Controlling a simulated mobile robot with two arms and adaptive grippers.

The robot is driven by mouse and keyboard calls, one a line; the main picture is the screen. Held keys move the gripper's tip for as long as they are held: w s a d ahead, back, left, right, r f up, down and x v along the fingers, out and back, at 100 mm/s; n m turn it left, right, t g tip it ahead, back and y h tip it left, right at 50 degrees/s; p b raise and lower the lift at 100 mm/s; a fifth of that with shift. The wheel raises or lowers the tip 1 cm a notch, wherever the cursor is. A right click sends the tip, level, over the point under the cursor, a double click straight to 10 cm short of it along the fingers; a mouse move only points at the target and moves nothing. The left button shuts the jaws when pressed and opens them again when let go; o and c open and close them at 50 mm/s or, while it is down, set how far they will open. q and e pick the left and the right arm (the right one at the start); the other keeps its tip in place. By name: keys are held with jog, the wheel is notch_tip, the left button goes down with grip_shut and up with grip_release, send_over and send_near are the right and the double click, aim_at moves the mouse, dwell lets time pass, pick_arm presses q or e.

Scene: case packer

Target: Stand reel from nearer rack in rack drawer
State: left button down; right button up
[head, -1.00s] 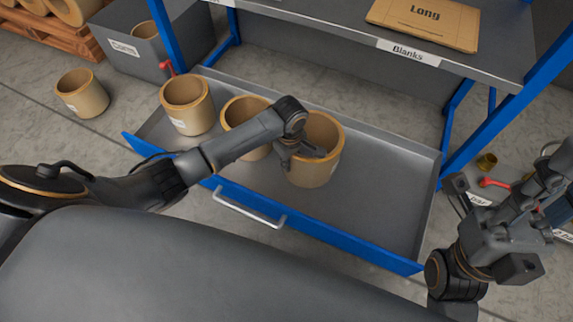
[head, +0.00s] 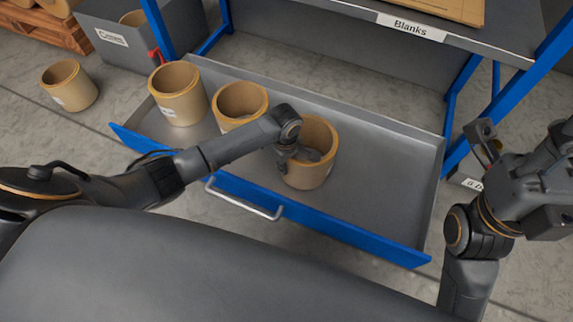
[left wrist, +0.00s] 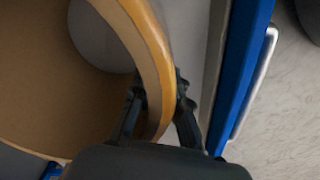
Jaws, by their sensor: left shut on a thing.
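A tan cardboard reel (head: 318,165) stands upright in the right one of a row of reels in the open grey drawer (head: 385,180) with a blue front. My left gripper (head: 295,158) is shut on the near wall of this reel. In the left wrist view the fingers (left wrist: 158,108) straddle the reel's rim (left wrist: 150,45), one inside and one outside. The head view does not show clearly whether the reel touches the drawer floor. Two more tan reels, one at the left (head: 180,95) and one in the middle (head: 240,103), stand in the drawer. My right gripper (head: 485,140) is at the right, its fingers unclear.
The drawer's right part is bare. A loose reel (head: 70,86) stands on the floor at left, near a grey box labelled Cores (head: 150,50). A shelf labelled Blanks (head: 411,27) overhangs the back. A blue rack post (head: 500,95) rises at right.

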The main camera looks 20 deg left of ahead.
pick_arm(q)
jog(key=shift+w, duration=0.1)
jog(key=c, duration=1.8)
grip_release()
jog(key=shift+f, duration=0.15)
jog(key=o, duration=0.5)
